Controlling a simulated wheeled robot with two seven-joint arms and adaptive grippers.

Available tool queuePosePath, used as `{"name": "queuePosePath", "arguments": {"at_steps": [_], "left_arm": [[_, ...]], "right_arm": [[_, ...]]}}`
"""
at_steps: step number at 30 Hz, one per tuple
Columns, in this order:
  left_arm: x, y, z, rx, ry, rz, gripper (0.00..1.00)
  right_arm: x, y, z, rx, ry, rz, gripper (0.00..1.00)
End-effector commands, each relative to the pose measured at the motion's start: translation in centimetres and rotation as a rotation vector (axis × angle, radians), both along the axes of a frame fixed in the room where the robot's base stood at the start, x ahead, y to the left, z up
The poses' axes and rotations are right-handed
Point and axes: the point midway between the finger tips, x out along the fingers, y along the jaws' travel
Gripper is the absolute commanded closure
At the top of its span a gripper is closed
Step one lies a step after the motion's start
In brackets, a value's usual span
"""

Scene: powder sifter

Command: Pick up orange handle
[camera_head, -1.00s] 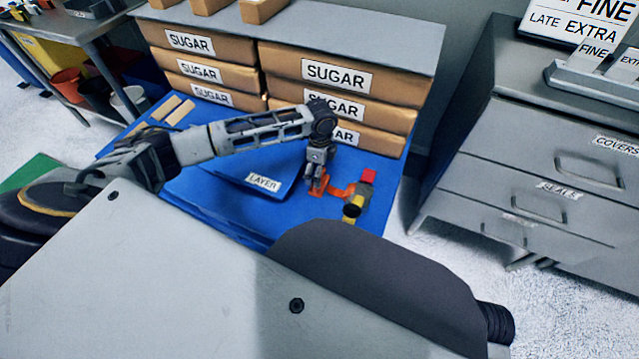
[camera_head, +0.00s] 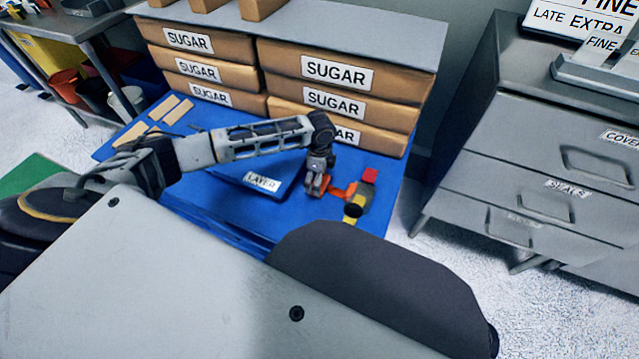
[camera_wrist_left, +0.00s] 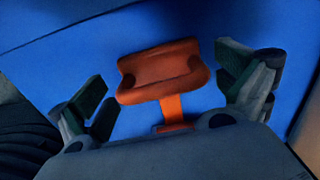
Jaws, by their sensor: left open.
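The orange handle (camera_wrist_left: 165,70) lies on the blue surface (camera_head: 385,200). In the left wrist view it sits between the two spread fingers of my left gripper (camera_wrist_left: 165,88), with blue showing on both sides, so neither finger visibly touches it. In the head view my left gripper (camera_head: 316,187) points down over the handle's left end and hides part of it. The visible orange part (camera_head: 342,192) runs right to a piece with a red block (camera_head: 369,175) and a yellow-and-black part (camera_head: 354,210). My right gripper is not in view.
A blue board labelled LAYER (camera_head: 262,182) lies just left of the gripper. Stacked SUGAR boxes (camera_head: 340,72) stand behind on the blue surface. A grey drawer cabinet (camera_head: 540,150) stands to the right.

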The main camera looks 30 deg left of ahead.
Motion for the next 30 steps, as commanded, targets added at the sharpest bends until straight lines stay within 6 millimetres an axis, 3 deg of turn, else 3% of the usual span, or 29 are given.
{"name": "queuePosePath", "arguments": {"at_steps": [7,18,30], "left_arm": [[0.00,-0.01,0.01,0.000,0.000,0.000,0.01],[0.01,-0.01,0.04,0.000,0.000,0.000,0.49],[0.02,0.00,0.53,0.000,0.000,0.000,0.50]], "right_arm": [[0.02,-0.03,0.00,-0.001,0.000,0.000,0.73],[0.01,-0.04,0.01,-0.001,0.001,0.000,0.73],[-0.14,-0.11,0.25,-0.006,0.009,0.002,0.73]]}}
